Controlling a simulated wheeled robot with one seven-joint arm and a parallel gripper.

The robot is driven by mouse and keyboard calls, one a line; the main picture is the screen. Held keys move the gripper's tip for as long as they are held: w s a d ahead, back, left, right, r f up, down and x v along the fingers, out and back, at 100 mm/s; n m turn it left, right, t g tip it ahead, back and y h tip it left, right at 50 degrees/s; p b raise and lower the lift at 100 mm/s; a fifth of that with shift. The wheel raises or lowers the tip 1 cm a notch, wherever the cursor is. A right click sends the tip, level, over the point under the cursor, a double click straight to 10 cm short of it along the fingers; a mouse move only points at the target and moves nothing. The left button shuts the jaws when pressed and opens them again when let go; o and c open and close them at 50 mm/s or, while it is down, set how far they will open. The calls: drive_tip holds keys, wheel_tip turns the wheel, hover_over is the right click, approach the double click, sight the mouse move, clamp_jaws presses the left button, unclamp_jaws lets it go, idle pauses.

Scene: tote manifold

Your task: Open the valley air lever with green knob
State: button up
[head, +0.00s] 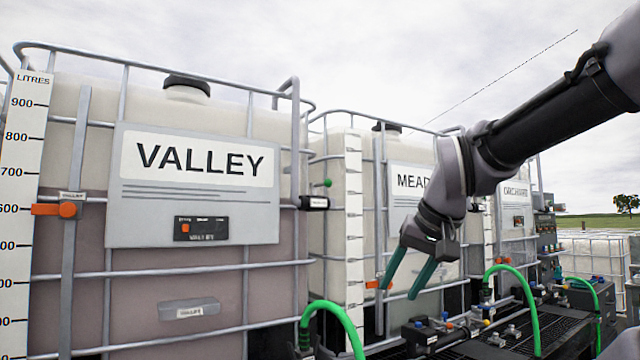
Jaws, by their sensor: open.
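The VALLEY tote (75,125) stands at the left, a caged white tank with a large name plate. A small green knob (327,183) on a short lever shows at the upper right edge of its cage, just above a black labelled box (314,203). The lever's exact position is too small to tell. My gripper (400,292) is open and empty, its two green fingers pointing down. It appears right of and lower than the green knob, in front of the neighbouring MEADOW tote, and is apart from the knob.
The MEADOW tote (402,178) and another tote (516,193) stand to the right. Green hoses (335,308) arch at the bottom over dark grating (510,335) with small valves. An orange slider (68,210) sits on the VALLEY gauge rail. Air before the VALLEY front is clear.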

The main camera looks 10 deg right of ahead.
sight(320, 184)
idle(0.4)
